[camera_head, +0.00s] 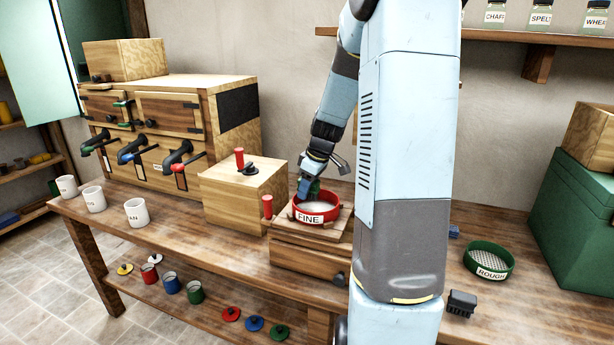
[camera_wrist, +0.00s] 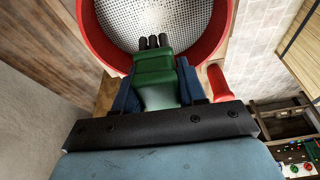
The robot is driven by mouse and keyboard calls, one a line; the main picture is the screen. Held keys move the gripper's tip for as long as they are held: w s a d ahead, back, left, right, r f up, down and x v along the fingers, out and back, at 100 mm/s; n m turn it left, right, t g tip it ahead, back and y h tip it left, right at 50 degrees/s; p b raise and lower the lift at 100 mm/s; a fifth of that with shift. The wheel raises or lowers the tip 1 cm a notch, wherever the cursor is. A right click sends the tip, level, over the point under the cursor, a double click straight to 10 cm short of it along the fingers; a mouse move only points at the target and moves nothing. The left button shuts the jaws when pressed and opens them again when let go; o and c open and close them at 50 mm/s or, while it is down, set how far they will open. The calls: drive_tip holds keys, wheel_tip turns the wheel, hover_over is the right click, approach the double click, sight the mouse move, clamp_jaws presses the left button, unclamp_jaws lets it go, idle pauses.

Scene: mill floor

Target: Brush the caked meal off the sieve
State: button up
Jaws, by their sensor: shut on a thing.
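The red sieve labelled FINE (camera_head: 316,217) sits on a wooden box on the bench; its red rim (camera_wrist: 222,30) and pale mesh fill the top of the wrist view. My gripper (camera_head: 307,192) is over the sieve's back left part. In the wrist view my gripper (camera_wrist: 157,95) is shut on a green brush (camera_wrist: 155,68) with dark tufts at its far end. The tufts overlap the near part of the mesh; I cannot tell whether they touch it. The visible mesh looks white with dark holes; I cannot make out caked meal for certain.
A red peg (camera_head: 267,206) stands close left of the sieve. A wooden box (camera_head: 243,195) with a red-handled lid is further left. A green sieve labelled ROUGH (camera_head: 489,262) and a black block (camera_head: 461,303) lie at right. Three white mugs (camera_head: 137,212) stand at left.

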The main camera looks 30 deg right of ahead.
drive_tip(key=shift+w+a+v, duration=0.15)
drive_tip(key=shift+w+v, duration=0.05)
drive_tip(key=shift+v, duration=0.85)
drive_tip(key=shift+w+a+v, duration=0.1)
drive_tip(key=shift+w+v, duration=0.1)
drive_tip(key=shift+v, duration=0.9)
drive_tip(key=shift+r, duration=0.15)
drive_tip(key=shift+a, duration=0.15)
